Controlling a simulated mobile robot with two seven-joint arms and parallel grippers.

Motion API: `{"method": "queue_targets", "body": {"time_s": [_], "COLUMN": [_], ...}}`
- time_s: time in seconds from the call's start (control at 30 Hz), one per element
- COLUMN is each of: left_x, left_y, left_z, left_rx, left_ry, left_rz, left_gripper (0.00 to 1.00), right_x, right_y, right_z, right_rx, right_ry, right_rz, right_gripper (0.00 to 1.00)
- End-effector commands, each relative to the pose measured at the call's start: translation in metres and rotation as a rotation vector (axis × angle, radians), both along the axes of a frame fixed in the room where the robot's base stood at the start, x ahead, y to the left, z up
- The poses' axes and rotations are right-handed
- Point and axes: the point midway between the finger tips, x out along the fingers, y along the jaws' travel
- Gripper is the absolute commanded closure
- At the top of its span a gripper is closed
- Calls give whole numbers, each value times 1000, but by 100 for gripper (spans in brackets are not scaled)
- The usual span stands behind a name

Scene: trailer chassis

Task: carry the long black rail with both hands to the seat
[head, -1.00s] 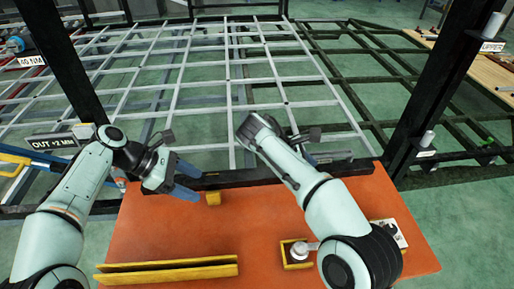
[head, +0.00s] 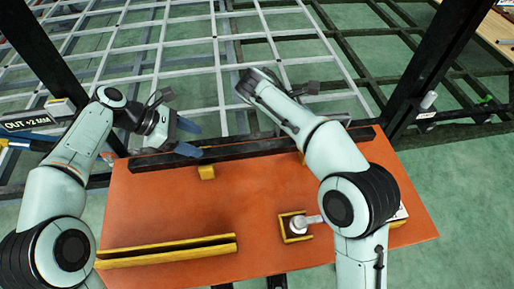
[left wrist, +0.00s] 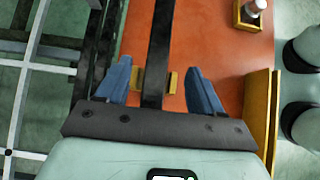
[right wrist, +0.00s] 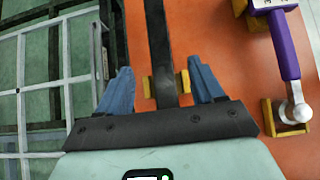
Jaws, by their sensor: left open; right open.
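The long black rail (head: 240,150) lies along the far edge of the orange table, on small yellow rests (head: 206,172). My left gripper (head: 193,138) is open near the rail's left part. In the left wrist view the rail (left wrist: 161,40) runs between its spread blue fingers, and I cannot tell how far below them. My right gripper's fingers are hidden in the head view behind its own arm. In the right wrist view my right gripper (right wrist: 159,68) is open, with the rail (right wrist: 157,35) between its fingers. I cannot tell which part is the seat.
The orange table (head: 265,215) carries a long yellow channel (head: 165,252) at front left. A small yellow tray (head: 296,228) holds a metal-ended tool, purple in the right wrist view (right wrist: 286,50). Black posts (head: 435,75) flank the table. A pale grid frame (head: 180,50) lies beyond.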

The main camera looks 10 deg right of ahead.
Motion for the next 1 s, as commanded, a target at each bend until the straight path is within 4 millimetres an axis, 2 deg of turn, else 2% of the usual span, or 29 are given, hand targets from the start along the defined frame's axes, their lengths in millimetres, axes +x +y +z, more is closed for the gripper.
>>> {"method": "queue_targets", "body": {"time_s": [0.3,0.5,0.7,0.97,1.0], "left_x": [-1,0,0,0,0], "left_y": [-46,-65,-72,-72,-72], "left_z": [-45,-64,-71,-72,-72], "left_rx": [0,-1,-1,0,0], "left_ry": [4,1,1,0,0], "left_rz": [-4,-3,-1,0,0], "left_gripper": [33,33,33,33,40], "right_x": [-1,0,0,0,0], "right_y": [-46,-65,-72,-72,-72], "right_z": [-45,-64,-72,-72,-72], "right_rx": [-1,-2,-1,0,0], "right_ry": [3,1,0,0,0], "right_rz": [-3,-3,0,0,0], "right_gripper": [33,33,33,33,40]}}
